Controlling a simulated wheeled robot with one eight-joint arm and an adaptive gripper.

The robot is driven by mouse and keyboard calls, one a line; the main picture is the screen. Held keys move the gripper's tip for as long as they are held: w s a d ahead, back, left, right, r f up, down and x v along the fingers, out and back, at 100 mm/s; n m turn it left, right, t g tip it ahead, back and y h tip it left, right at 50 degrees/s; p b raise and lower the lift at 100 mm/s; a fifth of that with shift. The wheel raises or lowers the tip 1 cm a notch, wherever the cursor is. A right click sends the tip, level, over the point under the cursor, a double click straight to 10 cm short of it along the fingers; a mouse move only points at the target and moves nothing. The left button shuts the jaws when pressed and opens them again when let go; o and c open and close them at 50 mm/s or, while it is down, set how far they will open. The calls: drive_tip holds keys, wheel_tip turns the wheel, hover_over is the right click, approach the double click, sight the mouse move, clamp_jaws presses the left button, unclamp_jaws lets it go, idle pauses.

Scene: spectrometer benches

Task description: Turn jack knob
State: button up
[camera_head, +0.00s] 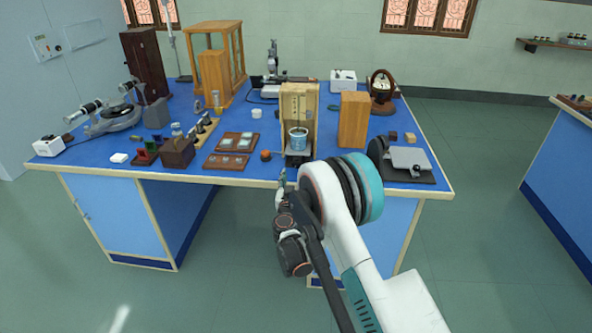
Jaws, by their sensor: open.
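A small dark jack (299,157) stands near the front edge of the blue-topped bench, below a blue-grey cup (298,136) in front of an upright wooden stand (299,102). The jack's knob cannot be made out; its front is small and partly behind my gripper and arm. My gripper (283,180) is at the bench's front edge, just in front of and slightly left of the jack. Its fingers are small and dark here, and it is open. No contact with the jack can be made out.
A small orange-red piece (266,155) lies left of the jack. Dark red trays (226,161) lie further left. The floor before the bench is clear.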

sight(297, 164)
drive_tip(key=w+b, duration=0.1)
drive_tip(key=w, duration=0.6)
drive_tip(key=shift+w+d+b, duration=0.1)
drive_tip(key=shift+w+b, duration=0.05)
drive_tip(key=shift+b, duration=0.25)
drive_tip(key=shift+c, duration=0.3)
drive_tip(key=c, duration=1)
